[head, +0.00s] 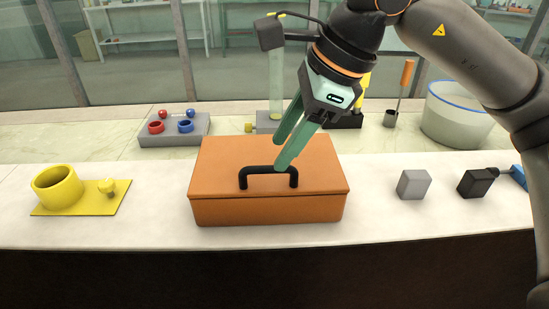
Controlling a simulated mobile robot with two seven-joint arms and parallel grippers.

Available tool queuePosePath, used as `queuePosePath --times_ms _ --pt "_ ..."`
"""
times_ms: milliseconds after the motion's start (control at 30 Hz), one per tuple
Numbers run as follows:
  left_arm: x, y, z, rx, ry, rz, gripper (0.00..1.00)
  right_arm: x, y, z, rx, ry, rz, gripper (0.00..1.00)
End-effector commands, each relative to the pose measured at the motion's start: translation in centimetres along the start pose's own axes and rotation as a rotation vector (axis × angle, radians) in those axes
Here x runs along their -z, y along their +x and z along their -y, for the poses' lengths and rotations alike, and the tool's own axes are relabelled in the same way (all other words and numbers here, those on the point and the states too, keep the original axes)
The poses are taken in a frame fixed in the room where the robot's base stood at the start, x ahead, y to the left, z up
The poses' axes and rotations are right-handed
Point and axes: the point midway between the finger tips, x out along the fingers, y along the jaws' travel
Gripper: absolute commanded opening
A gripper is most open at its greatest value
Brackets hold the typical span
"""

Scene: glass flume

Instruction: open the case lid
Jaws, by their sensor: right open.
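The orange case (262,209) stands on the white counter at the middle of the head view. Its lid (232,155) is down, and a black handle (268,170) rises near the lid's front edge. My right gripper (283,153) reaches down from the upper right with its green fingers apart. The fingertips are over the lid, close to the handle's right part. I cannot tell whether they touch it, and nothing shows between them. My left gripper is not in view.
A yellow cup on a yellow plate (105,205) is at left. A grey block (413,184) and a black block (476,182) are at right. Behind are a grey tray with red and blue rings (200,138) and a white bucket (455,118). The counter beside the case is clear.

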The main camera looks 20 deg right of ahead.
Motion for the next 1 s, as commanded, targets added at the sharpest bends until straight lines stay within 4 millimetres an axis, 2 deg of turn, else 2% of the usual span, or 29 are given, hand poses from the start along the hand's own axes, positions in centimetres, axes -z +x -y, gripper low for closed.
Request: queuePosePath --times_ms 100,233,600,1000 --pt "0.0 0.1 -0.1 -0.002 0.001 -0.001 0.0 0.0 2.0 -0.1 -0.003 -0.001 -0.001 0.47" --pt "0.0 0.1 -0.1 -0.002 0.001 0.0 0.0 0.0 3.2 -0.1 -0.002 -0.001 -0.001 0.47" --pt "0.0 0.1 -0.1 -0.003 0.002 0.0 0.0 -0.1 3.8 0.0 0.0 -0.001 0.001 0.47" --pt "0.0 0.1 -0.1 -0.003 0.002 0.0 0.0 -0.1 3.8 0.0 -0.001 -0.001 0.001 0.03"
